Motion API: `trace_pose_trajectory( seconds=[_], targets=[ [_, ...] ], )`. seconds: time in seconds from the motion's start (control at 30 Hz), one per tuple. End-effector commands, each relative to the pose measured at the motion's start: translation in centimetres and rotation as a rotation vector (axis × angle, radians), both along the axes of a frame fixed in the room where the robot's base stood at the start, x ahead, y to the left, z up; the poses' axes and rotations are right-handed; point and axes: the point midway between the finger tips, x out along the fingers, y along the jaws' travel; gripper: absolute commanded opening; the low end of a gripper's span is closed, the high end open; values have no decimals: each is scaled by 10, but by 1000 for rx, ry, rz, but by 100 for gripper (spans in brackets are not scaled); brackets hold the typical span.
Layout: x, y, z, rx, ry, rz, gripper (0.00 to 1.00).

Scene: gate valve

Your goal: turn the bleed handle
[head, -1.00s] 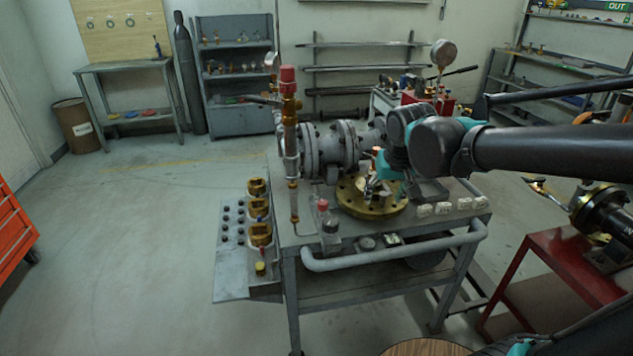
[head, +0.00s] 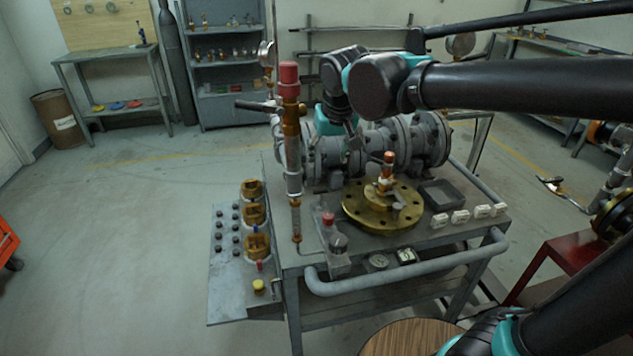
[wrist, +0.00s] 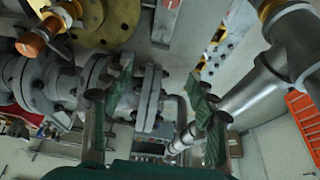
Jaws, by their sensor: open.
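A dark bar handle (head: 258,106) sticks out to the left near the top of an upright brass and steel fitting (head: 292,130) with a red cap. I cannot tell for certain that this is the bleed handle. A short brass stem with an orange top (head: 387,170) stands on a round brass flange (head: 352,212). My gripper (head: 354,138) is right of the upright fitting, above the grey flanged pipe body (head: 320,165), and apart from the dark handle. In the wrist view my gripper (wrist: 160,80) has its green fingers spread, with nothing held; grey flanges show behind and between them.
The bench (head: 285,262) has a rounded front rail (head: 400,277). Brass blocks (head: 255,215) sit on a side panel at left. A small dark tray (head: 440,194) and white tags (head: 460,217) lie at right. A red stand (head: 560,255) is farther right.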

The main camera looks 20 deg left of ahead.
Motion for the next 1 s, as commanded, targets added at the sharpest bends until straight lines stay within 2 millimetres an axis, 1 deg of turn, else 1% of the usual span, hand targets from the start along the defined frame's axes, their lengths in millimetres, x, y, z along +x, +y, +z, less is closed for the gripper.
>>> trace_pose_trajectory(
  seconds=[0.17,0.27,0.8,1.0],
  targets=[
    [2,3,-5,0,0,2,59],
    [6,6,-16,0,0,1,59],
    [40,26,-112,0,0,1,59],
    [49,32,-140,-1,0,2,59]
  ],
)
